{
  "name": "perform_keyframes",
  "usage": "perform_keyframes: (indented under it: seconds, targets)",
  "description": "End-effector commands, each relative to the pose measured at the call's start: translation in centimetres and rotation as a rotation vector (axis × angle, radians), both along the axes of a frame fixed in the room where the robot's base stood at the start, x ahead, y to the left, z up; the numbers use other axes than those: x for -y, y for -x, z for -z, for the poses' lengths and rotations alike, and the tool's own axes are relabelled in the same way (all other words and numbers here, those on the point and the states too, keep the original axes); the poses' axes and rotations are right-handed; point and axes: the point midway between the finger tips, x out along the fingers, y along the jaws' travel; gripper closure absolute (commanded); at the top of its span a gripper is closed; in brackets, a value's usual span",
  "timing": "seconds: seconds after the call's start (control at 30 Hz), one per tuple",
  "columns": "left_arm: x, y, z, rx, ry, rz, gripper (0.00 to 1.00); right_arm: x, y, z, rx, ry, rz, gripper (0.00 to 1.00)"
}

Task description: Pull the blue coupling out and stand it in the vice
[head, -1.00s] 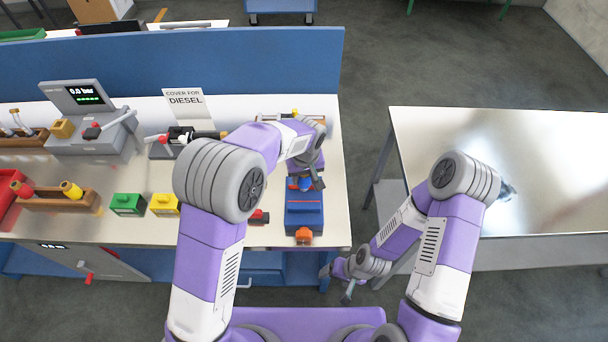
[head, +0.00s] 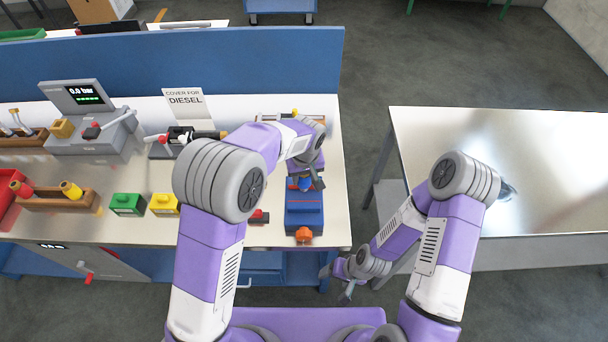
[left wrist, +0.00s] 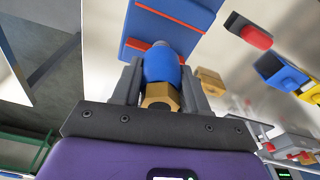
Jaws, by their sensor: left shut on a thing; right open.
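The blue coupling (left wrist: 162,66) has a brass hex end (left wrist: 160,95) and lies between the two fingers of my left gripper (left wrist: 160,88), which is shut on it. In the head view only a little of the coupling (head: 305,184) shows below my left gripper (head: 306,182). The blue vice (head: 304,220), with an orange knob at its front, stands directly beneath or in front of it near the bench's right end. I cannot tell whether the coupling touches the vice. My right gripper (head: 347,292) is open and empty, low beside the bench.
Green (head: 127,204) and yellow (head: 164,204) blocks stand left of the vice, and a small red-ended part (head: 259,216) is close to it. A wooden rack (head: 50,201) and a grey gauge unit (head: 95,135) are further left. The metal table (head: 540,150) at right looks clear.

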Motion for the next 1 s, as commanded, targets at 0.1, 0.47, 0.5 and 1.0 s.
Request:
perform_keyframes:
  seconds: [0.1,0.47,0.5,1.0]
  targets:
    - [0.0,0.0,0.4,0.0,0.0,0.0,0.98,0.0,0.0,0.3,0.0,0.0,0.0,0.25]
    - [0.0,0.0,1.3,0.0,0.0,0.0,0.98,0.0,0.0,1.0,0.0,0.0,0.0,0.25]
    - [0.0,0.0,1.4,0.0,0.0,0.0,0.98,0.0,0.0,1.0,0.0,0.0,0.0,0.25]
    - [0.0,0.0,2.6,0.0,0.0,0.0,0.98,0.0,0.0,2.0,0.0,0.0,0.0,0.25]
